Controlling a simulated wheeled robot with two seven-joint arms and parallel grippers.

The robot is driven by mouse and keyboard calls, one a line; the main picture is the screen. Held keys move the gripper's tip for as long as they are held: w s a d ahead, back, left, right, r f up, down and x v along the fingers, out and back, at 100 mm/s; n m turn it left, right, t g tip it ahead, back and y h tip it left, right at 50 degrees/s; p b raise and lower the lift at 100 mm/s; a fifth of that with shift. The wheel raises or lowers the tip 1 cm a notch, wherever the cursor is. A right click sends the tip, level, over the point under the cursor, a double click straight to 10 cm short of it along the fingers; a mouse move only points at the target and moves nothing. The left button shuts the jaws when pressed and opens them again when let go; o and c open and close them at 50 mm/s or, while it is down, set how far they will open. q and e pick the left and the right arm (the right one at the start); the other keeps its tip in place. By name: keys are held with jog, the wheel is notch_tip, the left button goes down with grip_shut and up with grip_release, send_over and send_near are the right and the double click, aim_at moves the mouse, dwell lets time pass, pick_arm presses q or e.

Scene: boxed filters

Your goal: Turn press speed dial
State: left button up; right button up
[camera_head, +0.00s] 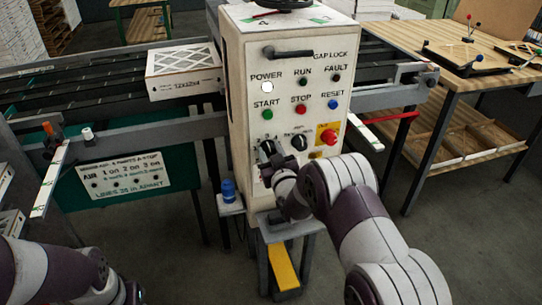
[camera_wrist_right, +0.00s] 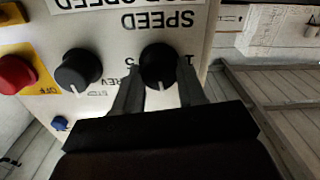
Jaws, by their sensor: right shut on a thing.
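The press speed dial is a black round knob (camera_wrist_right: 158,65) under the word SPEED, which appears upside down in the right wrist view. In the head view the dial (camera_head: 267,147) is the left of two black knobs on the cream control panel (camera_head: 247,90). My right gripper (camera_wrist_right: 155,92) reaches up from below, with one finger on each side of the dial, shut on it.
A second black knob (camera_wrist_right: 78,70) and a red emergency button (camera_wrist_right: 15,75) sit close beside the dial. A boxed filter (camera_head: 183,72) lies on the conveyor at left. A wooden workbench (camera_head: 440,50) is at right.

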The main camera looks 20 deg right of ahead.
jog(key=n+b, duration=0.2)
jog(key=n, duration=0.1)
jog(key=n+b, duration=0.1)
jog(key=shift+a+f+n+b, duration=0.1)
jog(key=shift+f+n+b, duration=0.15)
jog(key=shift+n+b, duration=0.15)
jog(key=shift+r+n+b, duration=0.1)
jog(key=shift+n+b, duration=0.6)
jog(key=shift+n, duration=0.4)
jog(key=o, duration=1)
jog(key=shift+o, duration=0.2)
jog(key=s+b, duration=0.1)
jog(key=s, duration=1.1)
jog(key=shift+s+d, duration=0.2)
jog(key=shift+s, duration=0.15)
